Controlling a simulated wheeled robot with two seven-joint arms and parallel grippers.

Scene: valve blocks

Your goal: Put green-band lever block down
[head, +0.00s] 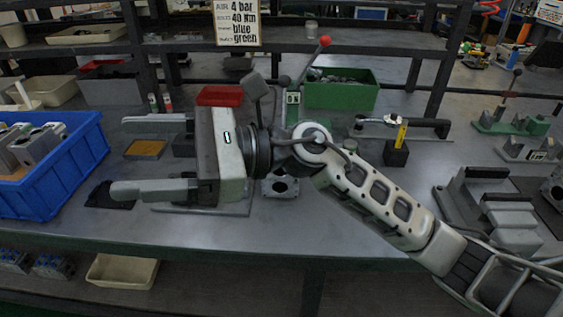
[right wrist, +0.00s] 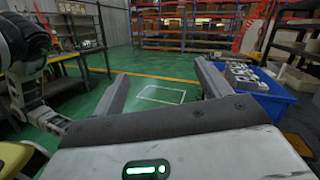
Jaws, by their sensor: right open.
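My right gripper (head: 122,155) reaches left over the grey table in the head view. Its two fingers are wide apart with nothing between them, and they also show open and empty in the right wrist view (right wrist: 160,75). Behind its wrist stands a lever block (head: 292,106) with a green upright part and a red-knobbed lever (head: 314,60). My arm hides much of this block, and I cannot make out a green band. Another lever block with a green base (head: 510,120) stands at the far right. My left gripper is not in view.
A blue crate (head: 75,172) with grey blocks stands at the left. A green bin (head: 342,92) and a red tray (head: 220,95) are at the back. Grey fixtures (head: 490,205) stand at the right. A sign (head: 237,22) hangs above. The table's front middle is clear.

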